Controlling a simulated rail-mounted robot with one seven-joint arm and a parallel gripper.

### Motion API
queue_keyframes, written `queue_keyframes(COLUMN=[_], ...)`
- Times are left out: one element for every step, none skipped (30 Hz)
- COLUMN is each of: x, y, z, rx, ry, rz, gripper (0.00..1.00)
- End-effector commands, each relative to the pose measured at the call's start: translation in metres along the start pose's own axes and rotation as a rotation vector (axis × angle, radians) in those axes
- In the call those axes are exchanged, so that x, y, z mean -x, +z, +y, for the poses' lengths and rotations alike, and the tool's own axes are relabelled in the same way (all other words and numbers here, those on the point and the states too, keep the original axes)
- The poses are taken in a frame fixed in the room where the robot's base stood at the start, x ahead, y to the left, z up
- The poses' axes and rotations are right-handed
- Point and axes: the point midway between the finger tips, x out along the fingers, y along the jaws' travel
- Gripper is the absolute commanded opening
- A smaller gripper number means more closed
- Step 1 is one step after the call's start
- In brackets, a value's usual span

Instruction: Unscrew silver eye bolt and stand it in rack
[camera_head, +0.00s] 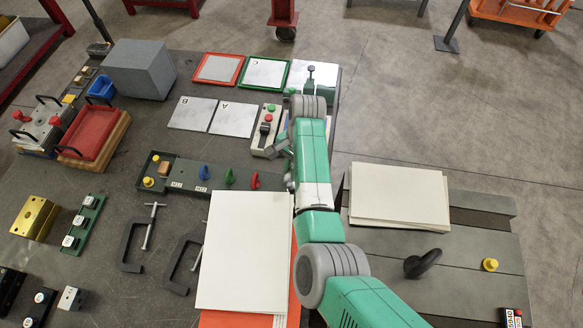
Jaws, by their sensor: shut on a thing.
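My gripper (277,148) hangs below my wrist, right of the rack and beside a grey push-button box. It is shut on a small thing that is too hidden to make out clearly. No silver eye bolt shows loose elsewhere, so the held thing is most likely it. The rack (215,187) is a long dark green tray at the middle left. Blue (203,172), green (229,176) and red (254,180) pieces stand in a row on it. An orange-brown block and a yellow knob sit at its left end.
The grey mould base (450,290) on the right carries a black eye bolt (422,263), a yellow knob (490,264) and white plates (400,195). White sheets (245,250) lie in front of the rack. Two clamps (135,240) lie left of them. The push-button box (267,125) stands close by.

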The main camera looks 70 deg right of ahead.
Motion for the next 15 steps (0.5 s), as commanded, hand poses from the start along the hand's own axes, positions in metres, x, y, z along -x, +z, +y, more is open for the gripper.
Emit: queue_keyframes(x=[-0.0099,-0.0120,-0.0127,-0.0143,-0.0158,-0.0172,-0.0179,-0.0183,-0.0185,-0.0184,-0.0182,-0.0181,-0.0180,-0.0180,-0.0180], y=[-0.0026,-0.0031,-0.0036,-0.0042,-0.0046,-0.0049,-0.0051,-0.0051,-0.0051,-0.0051,-0.0051,-0.0050,-0.0050,-0.0050,-0.0050], z=[-0.0006,-0.0006,-0.0006,-0.0008,-0.0009,-0.0009,-0.0010,-0.0010,-0.0010,-0.0010,-0.0010,-0.0009,-0.0009,-0.0009,-0.0009], rx=[0.001,0.001,0.001,0.000,0.001,0.001,0.001,0.001,0.001,0.001,0.001,0.001,0.001,0.001,0.001], ry=[-0.002,-0.002,-0.001,-0.002,-0.002,-0.002,-0.002,-0.002,-0.002,-0.002,-0.002,-0.002,-0.002,-0.002,-0.002], rz=[0.001,0.001,0.001,0.001,0.001,0.001,0.001,0.001,0.001,0.001,0.001,0.001,0.001,0.001,0.001], gripper=[0.00,0.00,0.00,0.00,0.00,0.00,0.00,0.00,0.00,0.00,0.00,0.00,0.00,0.00,0.00])
